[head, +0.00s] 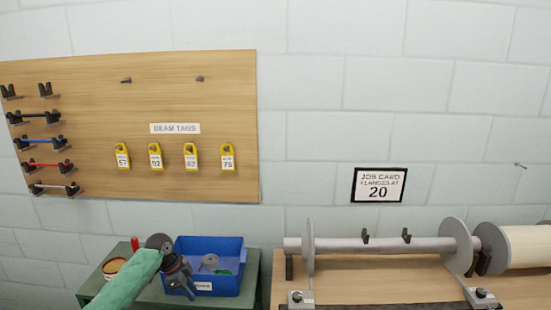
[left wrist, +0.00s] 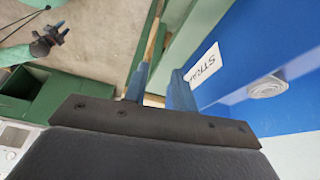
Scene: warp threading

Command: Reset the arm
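My left arm comes in from the lower left in a green sleeve. Its dark gripper (head: 188,286) is in front of the left part of the blue bin (head: 238,284), pointing down. In the left wrist view the two blue fingers (left wrist: 158,90) stand apart with nothing visible between them. The bin's blue wall with a white label (left wrist: 203,64) is close to the right finger there. My right gripper (left wrist: 60,34) shows small at the upper left of the left wrist view, over the floor and apart from things; its finger gap is too small to judge.
A green stand (head: 91,297) carries the bin and a reddish round container (head: 114,267). To the right, a wooden bench (head: 375,290) holds a beam (head: 375,244) with grey flanges. A wall pegboard (head: 90,100) carries rods and yellow tags. A job card (head: 379,185) reads 20.

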